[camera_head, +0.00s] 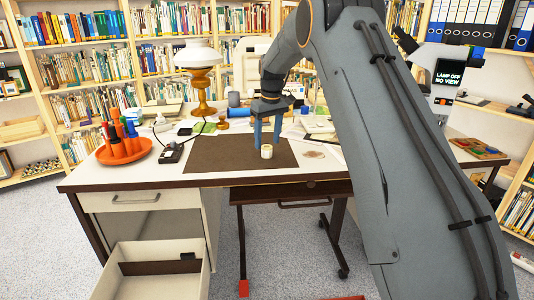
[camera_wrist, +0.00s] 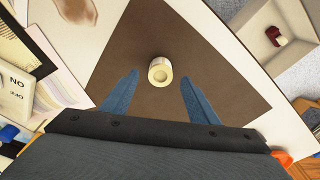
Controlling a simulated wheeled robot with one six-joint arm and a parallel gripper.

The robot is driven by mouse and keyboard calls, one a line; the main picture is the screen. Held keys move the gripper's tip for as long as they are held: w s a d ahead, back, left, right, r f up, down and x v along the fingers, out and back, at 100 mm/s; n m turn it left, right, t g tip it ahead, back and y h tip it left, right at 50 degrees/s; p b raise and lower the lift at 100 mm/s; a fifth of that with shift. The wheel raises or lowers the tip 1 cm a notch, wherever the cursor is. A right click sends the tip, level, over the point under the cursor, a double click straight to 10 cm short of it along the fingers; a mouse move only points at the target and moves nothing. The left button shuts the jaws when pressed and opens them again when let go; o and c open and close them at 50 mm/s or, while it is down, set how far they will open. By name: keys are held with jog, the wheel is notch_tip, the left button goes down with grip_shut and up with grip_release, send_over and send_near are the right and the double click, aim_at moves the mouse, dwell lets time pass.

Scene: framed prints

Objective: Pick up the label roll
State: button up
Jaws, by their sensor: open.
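The label roll (camera_head: 266,151) is a small cream-white ring standing on the brown desk mat (camera_head: 215,153). In the wrist view the label roll (camera_wrist: 160,71) shows its round hole and lies just beyond the fingertips, roughly centred between them. My gripper (camera_head: 266,147) is above the mat with its two blue fingers pointing down, close over the roll. I cannot tell the exact height of the fingertips above the mat.
An orange tray (camera_head: 124,152) with coloured bottles stands at the desk's left. An open drawer (camera_head: 155,273) juts out at lower left. The mat around the roll is clear.

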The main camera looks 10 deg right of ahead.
aim_at(267, 147)
notch_tip(267, 147, down, 4)
jog(key=shift+w+a+r, duration=0.1)
jog(key=shift+w, duration=0.05)
jog(key=c, duration=1.1)
